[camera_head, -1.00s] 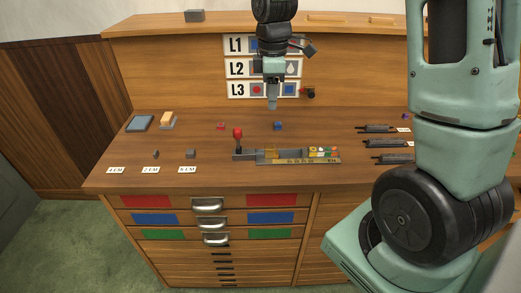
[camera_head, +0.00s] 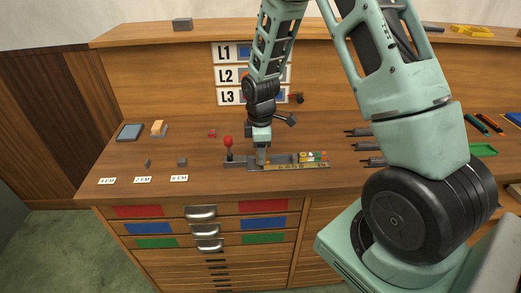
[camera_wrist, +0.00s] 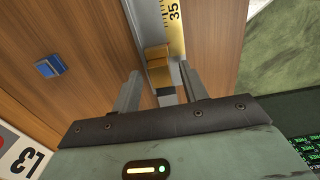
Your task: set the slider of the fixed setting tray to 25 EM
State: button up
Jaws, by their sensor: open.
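The setting tray (camera_head: 284,166) is a grey channel with a yellow scale along its front edge, on the bench. In the wrist view its channel (camera_wrist: 149,22) runs away from me, and the scale (camera_wrist: 172,22) shows 35. The brass slider block (camera_wrist: 158,72) sits in the channel. My gripper (camera_wrist: 160,74) is open, with its fingers apart on either side of the slider; I cannot tell whether they touch it. In the head view my gripper (camera_head: 262,162) is down at the tray's left half and hides the slider.
A red-knobbed lever (camera_head: 228,143) stands at the tray's left end. A blue block (camera_wrist: 50,66) lies beside the tray. Labels and small grey blocks (camera_head: 182,161) lie to the left. Dark tools (camera_head: 366,147) lie to the right.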

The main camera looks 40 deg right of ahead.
jog(key=shift+f, duration=0.1)
grip_shut()
jog(key=s+d, duration=0.1)
jog(key=d, duration=0.1)
jog(key=s+d, duration=0.1)
jog(key=d, duration=0.1)
jog(key=s+d, duration=0.2)
jog(key=shift+p, duration=0.4)
grip_release()
notch_tip(320, 180, up, 18)
jog(key=b, duration=0.1)
jog(key=shift+f, duration=0.25)
